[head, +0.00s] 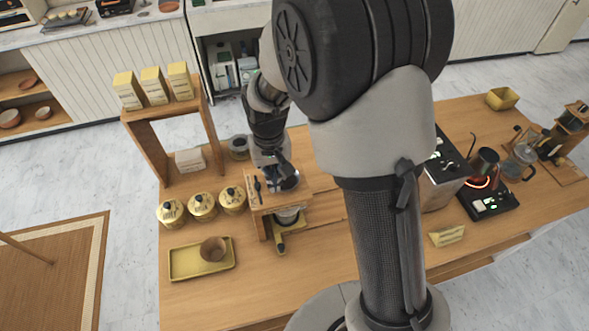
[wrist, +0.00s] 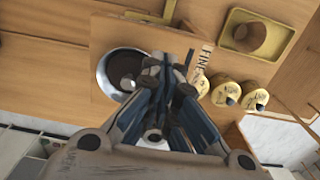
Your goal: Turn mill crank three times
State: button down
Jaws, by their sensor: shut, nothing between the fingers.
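In the wrist view my gripper (wrist: 170,62) is shut and empty, pointing down at the wood. A round metal bowl with a dark centre (wrist: 122,72) is beside the fingers on the left. A slat marked FINE (wrist: 201,68) is on their right. The crank cannot be clearly told from the fingers.
Several yellow canisters (head: 203,206) stand left of the mill. A yellow tray (head: 177,266) with a brown cup (head: 213,249) is in front of them. A wooden shelf (head: 208,118) with boxes is behind. A hot plate (head: 490,201) is at right.

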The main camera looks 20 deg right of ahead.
jog(key=shift+w+a, duration=0.3)
jog(key=shift+w, duration=0.4)
jog(key=shift+w+a, duration=0.25)
jog(key=shift+w, duration=0.45)
jog(key=shift+w+d+p, duration=0.15)
jog(key=shift+w+p, duration=0.25)
jog(key=shift+w, duration=0.45)
jog(key=shift+w+d, duration=0.4)
jog(key=shift+w, duration=0.3)
